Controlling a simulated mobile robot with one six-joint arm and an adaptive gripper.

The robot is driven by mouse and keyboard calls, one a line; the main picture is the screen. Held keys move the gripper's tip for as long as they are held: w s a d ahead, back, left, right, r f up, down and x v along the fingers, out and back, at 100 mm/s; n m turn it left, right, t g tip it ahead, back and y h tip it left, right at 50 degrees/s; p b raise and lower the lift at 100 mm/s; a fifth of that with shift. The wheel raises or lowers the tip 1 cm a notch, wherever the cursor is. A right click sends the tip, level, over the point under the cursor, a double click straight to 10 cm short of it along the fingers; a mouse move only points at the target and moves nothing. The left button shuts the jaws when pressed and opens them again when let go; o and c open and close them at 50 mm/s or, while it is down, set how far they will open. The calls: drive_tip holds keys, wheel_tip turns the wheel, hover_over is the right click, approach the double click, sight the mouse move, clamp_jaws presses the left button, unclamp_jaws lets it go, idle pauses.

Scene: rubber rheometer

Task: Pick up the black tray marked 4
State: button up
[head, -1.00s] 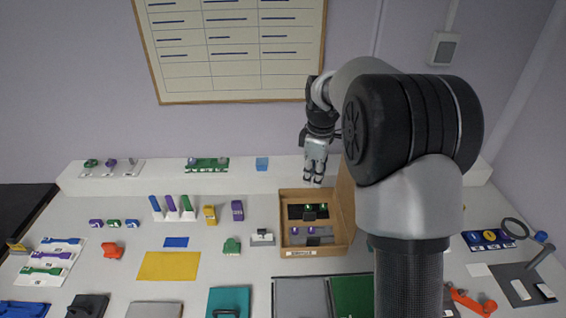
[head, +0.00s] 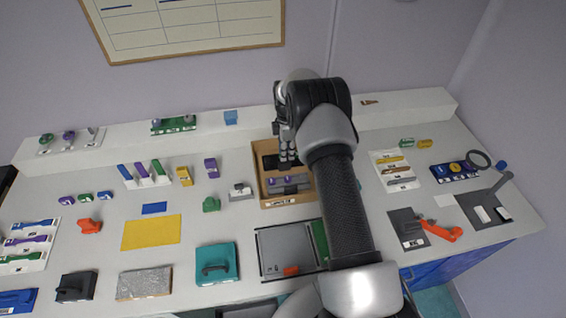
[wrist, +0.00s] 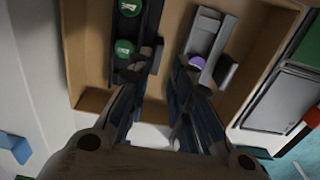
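The black tray (head: 270,162) lies in the back part of the open cardboard box, partly hidden by my gripper in the head view. In the wrist view the black tray (wrist: 122,72) is at upper left and carries round green-topped pieces (wrist: 124,47). I cannot read its mark. My gripper (head: 288,157) reaches down into the box from above. In the wrist view my gripper (wrist: 165,75) has its fingers apart, with nothing seen held between them. The left finger overlaps the black tray's right edge in the picture; I cannot tell if they touch.
The cardboard box (head: 281,202) has low walls around the trays. A grey tray (head: 291,188) with purple-topped pieces lies in its front part, and in the wrist view the grey tray (wrist: 207,40) is right of the fingers. A grey-panelled case (head: 285,250) stands in front.

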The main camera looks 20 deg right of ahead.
sight(285, 163)
drive_tip(key=f, duration=0.7)
drive_tip(key=shift+w+a+f+b, duration=0.2)
drive_tip(key=shift+b, duration=0.15)
clamp_jaws()
